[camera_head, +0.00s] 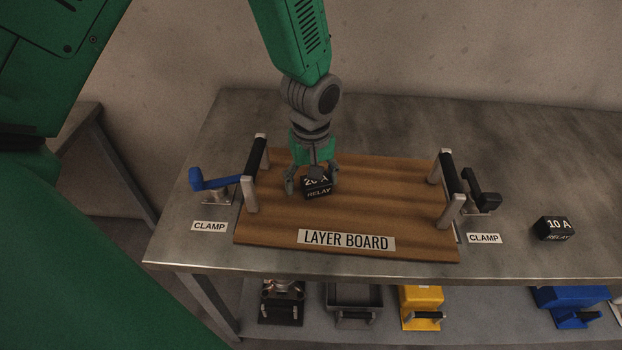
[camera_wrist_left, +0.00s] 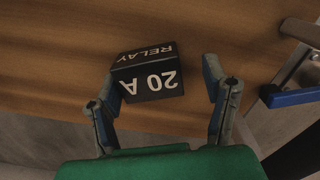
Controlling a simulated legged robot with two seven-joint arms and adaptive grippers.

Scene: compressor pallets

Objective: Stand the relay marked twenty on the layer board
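The relay marked 20 A (camera_head: 318,189) is a small black block with white lettering, on the brown wooden layer board (camera_head: 290,218), left of its middle. It appears to rest on the board, lettering facing the board's front label. My left gripper (camera_head: 312,186) is above and around it, with a finger to either side. In the left wrist view the relay (camera_wrist_left: 148,78) lies between the spread fingers of the gripper (camera_wrist_left: 162,75), close to the left fingertip and with a clear gap to the right one. My right gripper is not in view.
Two clamps with black bars stand at the board's ends, left (camera_head: 256,160) with a blue handle and right (camera_head: 449,172) with a black handle. Another relay marked 10 A (camera_head: 555,229) sits right on the metal table (camera_head: 400,268). The board's front half is clear. Several bins stand below.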

